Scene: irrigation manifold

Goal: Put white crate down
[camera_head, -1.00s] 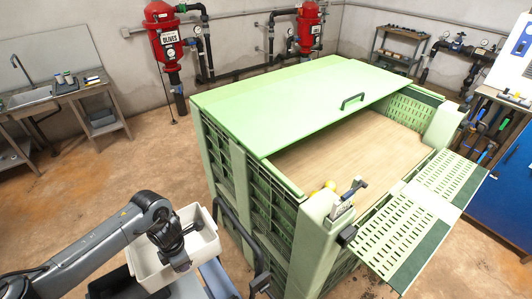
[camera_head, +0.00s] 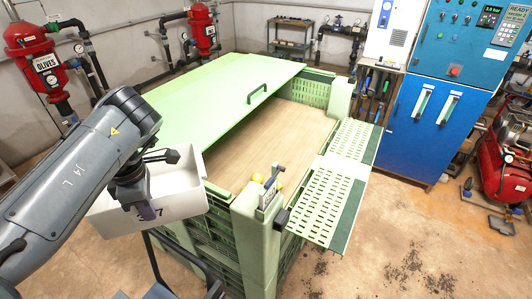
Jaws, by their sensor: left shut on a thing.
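The white crate (camera_head: 182,202) is at left centre in the head view, with a dark "7" on its near wall. My left gripper (camera_head: 144,208) is shut on the crate's near wall and holds it up. My grey arm hides part of the crate's left side, and I cannot see its floor clearly. The crate overlaps the left near side of the big green bin in the picture; I cannot tell whether they touch. My right gripper is not in view.
The green bin has a lid panel (camera_head: 213,92) with a handle, a wooden board (camera_head: 264,148) inside, and a slotted flap (camera_head: 325,195) folded out at right. A small tool and yellow balls sit at its near corner. A blue cabinet (camera_head: 433,125) stands behind at right; floor is open at lower right.

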